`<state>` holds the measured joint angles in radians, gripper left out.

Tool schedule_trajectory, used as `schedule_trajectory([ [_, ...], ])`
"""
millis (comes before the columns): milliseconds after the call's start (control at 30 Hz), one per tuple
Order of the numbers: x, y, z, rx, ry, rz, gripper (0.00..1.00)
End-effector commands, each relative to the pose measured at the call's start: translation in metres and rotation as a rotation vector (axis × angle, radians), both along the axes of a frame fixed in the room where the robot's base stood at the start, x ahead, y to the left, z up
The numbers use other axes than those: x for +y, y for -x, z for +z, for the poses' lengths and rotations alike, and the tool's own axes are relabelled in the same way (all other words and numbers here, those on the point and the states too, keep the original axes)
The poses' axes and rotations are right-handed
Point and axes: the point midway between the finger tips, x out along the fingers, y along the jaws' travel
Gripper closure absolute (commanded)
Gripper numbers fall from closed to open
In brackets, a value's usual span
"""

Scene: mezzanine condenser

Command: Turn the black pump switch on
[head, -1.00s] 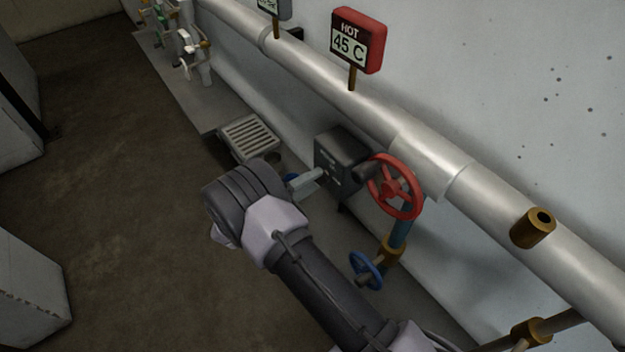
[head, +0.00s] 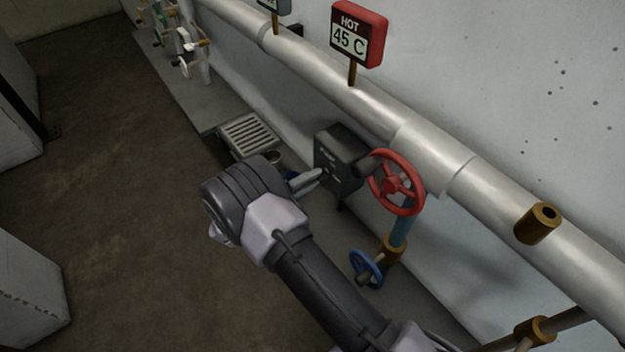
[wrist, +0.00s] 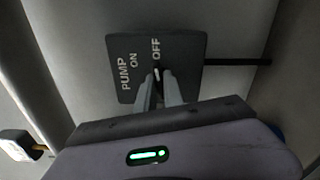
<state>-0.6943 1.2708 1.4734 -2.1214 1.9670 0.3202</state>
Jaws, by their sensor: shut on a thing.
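The black pump switch box (head: 340,158) is mounted by the wall, left of the red handwheel. In the wrist view the box (wrist: 185,55) shows the words PUMP, ON and OFF, turned sideways. A small pale lever (wrist: 157,73) stands out of its face close to the OFF word. My gripper (head: 316,175) reaches the front of the box from the left. In the wrist view my gripper's two fingers (wrist: 158,84) are closed around the lever, which is mostly hidden between the tips.
A red handwheel (head: 397,184) stands just right of the box, with a blue handwheel (head: 366,268) below. A thick silver pipe (head: 345,95) with a HOT 45 C sign (head: 358,35) runs above. A floor grate (head: 248,135) lies behind the gripper. Open floor is on the left.

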Motion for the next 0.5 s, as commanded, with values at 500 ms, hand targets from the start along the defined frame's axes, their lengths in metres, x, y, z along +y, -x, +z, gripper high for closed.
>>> schedule_trajectory([
  [500,0.0002,0.0001,-0.0008,0.396,0.266,0.001,1.00],
])
